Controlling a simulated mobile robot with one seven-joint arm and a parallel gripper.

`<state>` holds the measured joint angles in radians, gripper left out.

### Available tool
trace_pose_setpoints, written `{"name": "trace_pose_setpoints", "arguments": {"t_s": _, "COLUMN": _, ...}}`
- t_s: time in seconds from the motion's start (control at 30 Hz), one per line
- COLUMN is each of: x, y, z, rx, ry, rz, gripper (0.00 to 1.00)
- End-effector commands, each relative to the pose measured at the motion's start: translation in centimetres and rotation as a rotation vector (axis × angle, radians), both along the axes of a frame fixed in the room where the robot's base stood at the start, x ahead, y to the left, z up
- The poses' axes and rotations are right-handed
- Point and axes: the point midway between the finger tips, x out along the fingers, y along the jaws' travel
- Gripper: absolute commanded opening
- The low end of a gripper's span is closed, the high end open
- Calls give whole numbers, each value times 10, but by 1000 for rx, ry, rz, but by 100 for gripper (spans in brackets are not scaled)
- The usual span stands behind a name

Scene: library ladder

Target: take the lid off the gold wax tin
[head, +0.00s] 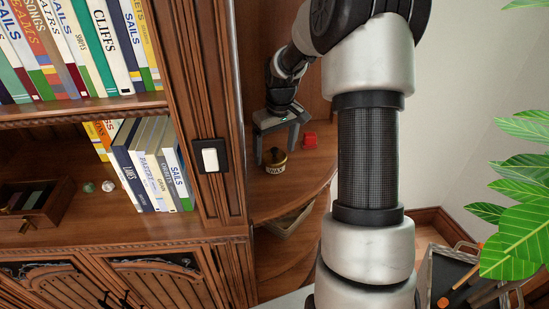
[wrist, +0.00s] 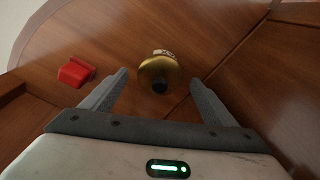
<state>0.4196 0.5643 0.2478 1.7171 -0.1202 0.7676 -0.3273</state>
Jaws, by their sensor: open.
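A red object (head: 310,140) sits on the same shelf (head: 300,190), right of the tin; it also shows left in the wrist view (wrist: 75,72). A wooden post with a light switch (head: 210,158) and bookshelves stand to the left. A leafy plant (head: 520,220) is at right.

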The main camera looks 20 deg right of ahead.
Motion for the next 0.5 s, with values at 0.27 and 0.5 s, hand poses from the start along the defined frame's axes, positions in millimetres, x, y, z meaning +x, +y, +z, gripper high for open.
{"name": "trace_pose_setpoints", "arguments": {"t_s": 0.27, "x": 1, "y": 0, "z": -3, "rx": -1, "ry": -1, "rz": 0, "gripper": 74}}
{"name": "trace_pose_setpoints", "arguments": {"t_s": 0.5, "x": 1, "y": 0, "z": -3, "rx": -1, "ry": -1, "rz": 0, "gripper": 36}}
